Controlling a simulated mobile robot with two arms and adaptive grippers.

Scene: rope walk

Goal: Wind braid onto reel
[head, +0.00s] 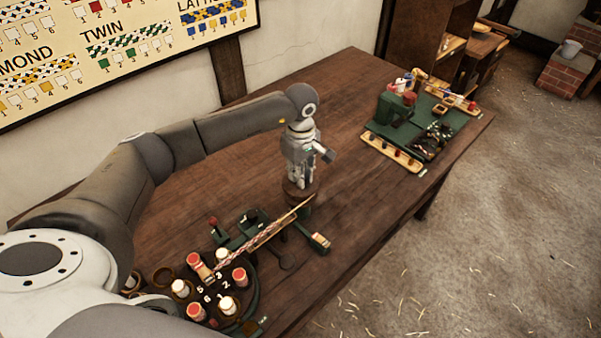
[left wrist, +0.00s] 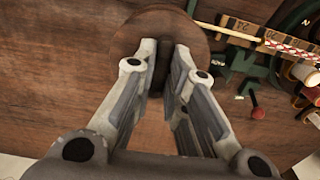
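The round wooden reel (head: 300,197) lies on the bench under my left gripper (head: 300,183), mostly hidden by it in the head view. In the left wrist view the reel's round brown top (left wrist: 198,50) shows behind the fingers. My left gripper (left wrist: 166,52) points down with its fingertips close together around a dark knob (left wrist: 163,68) at the reel's middle, and appears shut on it. The red and white braid (head: 238,250) runs from the numbered bobbin stand (head: 213,290) toward the reel, along a wooden scale (left wrist: 252,30). My right gripper is not in view.
Red and white bobbins (head: 228,305) stand around the stand, near a small red-knobbed lever (head: 213,222). A green block with a label (head: 313,238) lies just right of the braid. A green tool station (head: 410,125) fills the bench's far right.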

